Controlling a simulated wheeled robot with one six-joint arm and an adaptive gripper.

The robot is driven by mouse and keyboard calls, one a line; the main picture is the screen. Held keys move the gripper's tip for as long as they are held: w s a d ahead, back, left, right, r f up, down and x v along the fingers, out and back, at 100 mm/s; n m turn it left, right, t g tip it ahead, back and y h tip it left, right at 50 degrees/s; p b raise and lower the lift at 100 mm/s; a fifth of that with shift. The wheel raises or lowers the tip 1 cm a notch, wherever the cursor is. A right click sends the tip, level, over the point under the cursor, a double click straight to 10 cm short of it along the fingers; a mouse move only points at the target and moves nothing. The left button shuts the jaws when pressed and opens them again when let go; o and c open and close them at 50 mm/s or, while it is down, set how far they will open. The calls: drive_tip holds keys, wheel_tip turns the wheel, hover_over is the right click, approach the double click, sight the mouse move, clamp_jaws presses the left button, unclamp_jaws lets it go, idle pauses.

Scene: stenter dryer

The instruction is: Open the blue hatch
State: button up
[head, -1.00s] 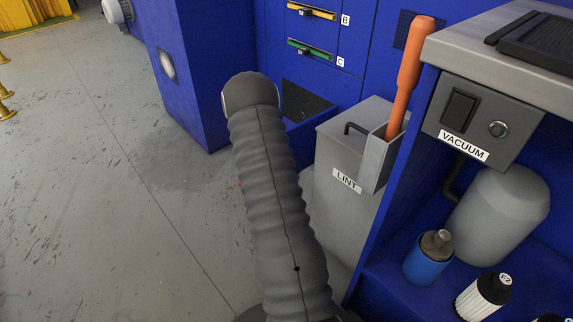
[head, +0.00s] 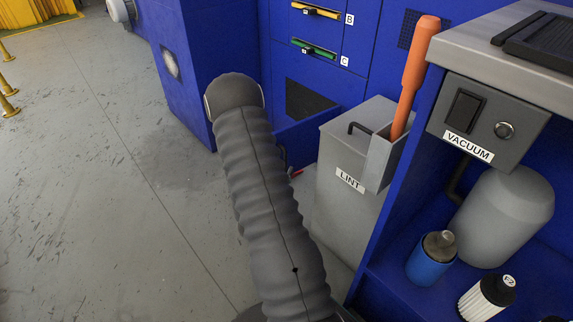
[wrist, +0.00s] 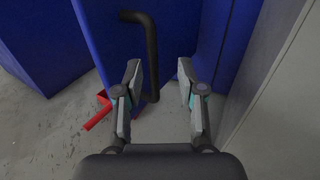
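The blue hatch (wrist: 108,40) fills the upper middle of the wrist view. It carries a black bar handle (wrist: 151,55) and has a red lever (wrist: 98,113) at its lower left. In the head view the hatch (head: 312,131) shows beside my arm, low on the blue machine, and the red lever (head: 296,173) peeks out below it. My gripper (wrist: 158,72) is open, its two fingers on either side of the handle's lower part, the left finger closer to it. Contact cannot be told. In the head view my arm hides the gripper.
A grey lint bin (head: 335,200) with an orange-handled tool (head: 413,75) stands right of the hatch. Farther right is a bench with a vacuum panel (head: 487,117) and several canisters below. Open grey floor (head: 100,190) lies to the left.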

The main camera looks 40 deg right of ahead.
drive_tip(key=v, duration=0.6)
drive_tip(key=shift+s+a, duration=0.2)
drive_tip(key=shift+a, duration=0.2)
